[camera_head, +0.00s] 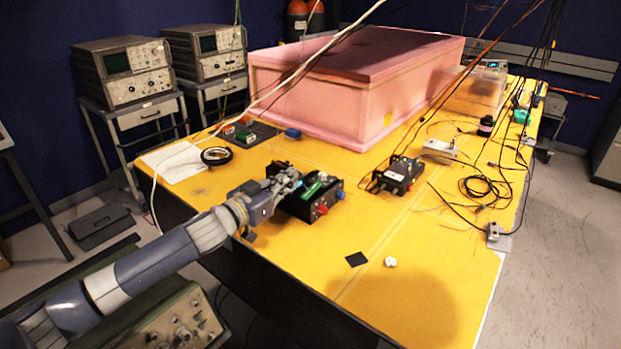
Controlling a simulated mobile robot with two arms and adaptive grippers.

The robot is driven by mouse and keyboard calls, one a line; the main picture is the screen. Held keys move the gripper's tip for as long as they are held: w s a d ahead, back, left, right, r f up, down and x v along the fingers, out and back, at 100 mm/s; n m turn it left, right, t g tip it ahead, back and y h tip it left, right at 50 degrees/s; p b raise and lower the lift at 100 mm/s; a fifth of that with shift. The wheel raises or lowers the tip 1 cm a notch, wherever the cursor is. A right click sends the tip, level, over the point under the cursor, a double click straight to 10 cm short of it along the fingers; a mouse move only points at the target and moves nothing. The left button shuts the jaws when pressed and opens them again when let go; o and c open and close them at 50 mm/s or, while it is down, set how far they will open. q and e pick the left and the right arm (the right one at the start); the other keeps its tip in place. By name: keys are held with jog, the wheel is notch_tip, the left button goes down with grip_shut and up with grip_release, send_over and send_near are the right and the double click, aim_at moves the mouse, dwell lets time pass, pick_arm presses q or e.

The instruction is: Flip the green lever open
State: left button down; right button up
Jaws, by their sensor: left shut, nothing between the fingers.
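A black control box (322,203) with a red knob and a blue knob stands on the yellow table, left of its middle. A small green part (311,190), which looks like the green lever, sits on top of the box. It is too small to tell how far it is tilted. My left gripper (290,184) is shut and empty at the left side of the box's top, close beside the green part. I cannot tell whether they touch. My right gripper does not show.
A second black box (398,175) stands to the right on the yellow table (400,270). A large pink foam enclosure (350,85) fills the back. Cables hang from above and lie at the right. A black square (356,259) and a white piece (390,262) lie in front, with free room around them.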

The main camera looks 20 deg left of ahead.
pick_arm(q)
jog(key=x, duration=0.3)
jog(key=p, duration=0.2)
send_over(311, 191)
jog(key=shift+s+a, duration=0.25)
jog(key=shift+s, duration=0.05)
jog(key=f, duration=0.2)
jog(key=shift+w+d+f, duration=0.15)
jog(key=shift+w+f, duration=0.05)
jog(key=shift+f, duration=0.1)
jog(key=shift+w+f, duration=0.2)
jog(key=shift+f, duration=0.55)
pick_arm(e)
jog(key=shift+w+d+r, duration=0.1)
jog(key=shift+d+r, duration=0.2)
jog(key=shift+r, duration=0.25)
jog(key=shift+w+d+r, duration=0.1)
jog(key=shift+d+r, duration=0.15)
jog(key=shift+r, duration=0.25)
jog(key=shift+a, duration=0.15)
